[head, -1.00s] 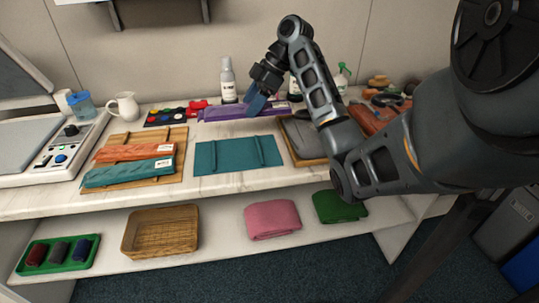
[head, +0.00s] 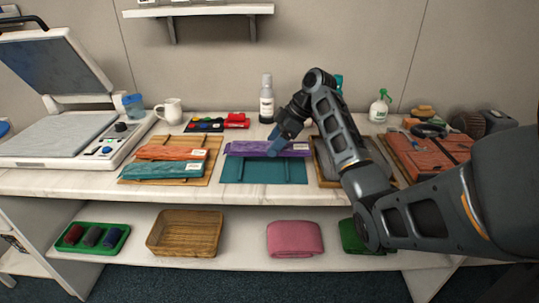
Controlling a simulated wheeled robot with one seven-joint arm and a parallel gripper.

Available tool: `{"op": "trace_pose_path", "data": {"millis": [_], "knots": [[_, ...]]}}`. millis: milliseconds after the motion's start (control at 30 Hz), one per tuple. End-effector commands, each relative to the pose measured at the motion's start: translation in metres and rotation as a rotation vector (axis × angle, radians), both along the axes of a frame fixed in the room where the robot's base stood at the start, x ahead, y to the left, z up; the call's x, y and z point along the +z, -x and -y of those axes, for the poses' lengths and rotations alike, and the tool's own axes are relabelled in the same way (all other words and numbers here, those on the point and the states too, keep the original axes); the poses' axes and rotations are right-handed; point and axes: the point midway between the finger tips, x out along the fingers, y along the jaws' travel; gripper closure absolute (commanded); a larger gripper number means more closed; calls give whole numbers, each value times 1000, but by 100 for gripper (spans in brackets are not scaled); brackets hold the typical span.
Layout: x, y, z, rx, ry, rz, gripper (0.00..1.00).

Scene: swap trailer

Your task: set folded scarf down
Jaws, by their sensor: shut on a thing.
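The folded scarf, a purple strip with a pale label at its right end (head: 247,149), is over the back part of the teal mat (head: 236,172) on the counter. My gripper (head: 276,146) is shut on the scarf near its right half, reaching in from the right.
An orange and a teal folded scarf (head: 160,169) lie on a wooden board at left. A wooden tray with a grey item (head: 322,172) is close on the right. A bottle (head: 266,104) stands behind. The shelf below holds a basket (head: 186,233) and a pink folded cloth (head: 294,238).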

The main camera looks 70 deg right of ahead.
Motion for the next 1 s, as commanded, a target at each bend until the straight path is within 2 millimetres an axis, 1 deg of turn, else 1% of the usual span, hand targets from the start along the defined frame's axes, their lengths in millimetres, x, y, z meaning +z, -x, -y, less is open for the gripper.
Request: {"op": "trace_pose_path", "data": {"millis": [33,100,200,333,500,600,933,967,1000], "knots": [[-3,-7,-1,1,-1,0,71],[-7,-13,-2,0,0,0,71],[-10,-17,-2,-1,1,0,71],[-19,-17,-2,-2,-1,0,71],[-42,-17,-2,-3,-1,-1,71],[-50,-17,-2,-2,0,0,71],[-54,-17,-2,-1,1,0,71],[-54,-17,-2,-1,2,1,34],[-54,-17,-2,-1,2,1,30]]}}
